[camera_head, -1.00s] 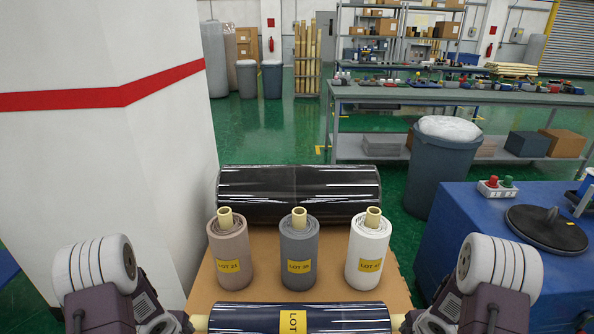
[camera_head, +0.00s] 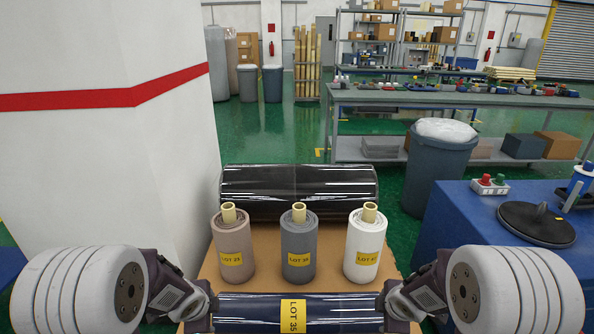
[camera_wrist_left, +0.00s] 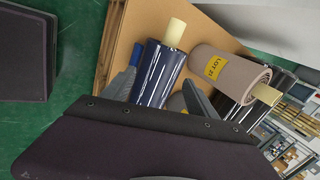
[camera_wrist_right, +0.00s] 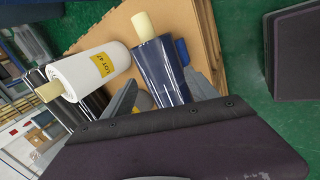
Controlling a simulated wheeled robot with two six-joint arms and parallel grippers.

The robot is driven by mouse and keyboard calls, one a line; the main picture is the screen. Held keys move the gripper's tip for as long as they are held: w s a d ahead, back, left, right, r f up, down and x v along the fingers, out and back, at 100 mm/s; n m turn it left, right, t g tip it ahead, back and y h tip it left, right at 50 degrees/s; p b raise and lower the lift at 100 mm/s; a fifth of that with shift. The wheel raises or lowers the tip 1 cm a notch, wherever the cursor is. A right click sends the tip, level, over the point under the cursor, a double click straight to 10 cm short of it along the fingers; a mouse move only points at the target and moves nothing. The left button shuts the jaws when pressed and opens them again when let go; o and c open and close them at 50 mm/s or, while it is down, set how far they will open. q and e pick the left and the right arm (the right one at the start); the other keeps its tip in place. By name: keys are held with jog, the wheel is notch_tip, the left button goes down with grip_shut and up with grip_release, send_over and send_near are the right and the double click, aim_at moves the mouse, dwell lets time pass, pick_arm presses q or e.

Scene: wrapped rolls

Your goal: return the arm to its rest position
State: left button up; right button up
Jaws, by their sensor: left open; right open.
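My left gripper (camera_head: 207,306) is at the left end of a dark navy wrapped roll (camera_head: 250,308) lying crosswise at the front of the tan board. Its two fingers show apart in the left wrist view (camera_wrist_left: 158,93), with the roll's end and pale core (camera_wrist_left: 173,33) beyond them. My right gripper (camera_head: 390,306) is at the right end of the same roll. Its fingers are apart in the right wrist view (camera_wrist_right: 163,95), with the navy roll (camera_wrist_right: 160,68) beyond. Both grippers look empty. Whether the fingers touch the roll cannot be told.
Brown (camera_head: 232,258), grey (camera_head: 299,262) and white (camera_head: 362,260) rolls stand upright on the tan board (camera_head: 214,268). A black roll (camera_head: 300,190) lies behind them. A white pillar (camera_head: 110,140) is at left. A blue table (camera_head: 470,215) and a grey bin (camera_head: 437,170) are at right.

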pick_arm(q)
jog(key=s+d+r+n+g, duration=0.1)
jog(key=s+d+n+g, duration=0.15)
jog(key=s+n, duration=0.55)
jog(key=s+d+n+g, duration=0.2)
jog(key=s+d+n, duration=0.1)
jog(key=s+n, duration=0.4)
pick_arm(e)
jog(key=s+a+r+m+g, duration=0.1)
jog(key=s+a+m+g, duration=0.15)
jog(key=s+m, duration=0.55)
jog(key=s+a+m+g, duration=0.2)
jog(key=s+a+m, duration=0.1)
jog(key=s+m, duration=0.4)
pick_arm(q)
notch_tip(320, 180, up, 18)
jog(key=n+p, duration=0.1)
jog(key=p, duration=1.7)
jog(key=shift+s+f+h, duration=0.15)
jog(key=shift+s+h, duration=0.1)
jog(key=shift+h, duration=0.15)
pick_arm(e)
notch_tip(320, 180, up, 18)
jog(key=m, duration=0.1)
jog(key=shift+s+f+y, duration=0.15)
jog(key=shift+s+y, duration=0.1)
jog(key=shift+y, duration=0.15)
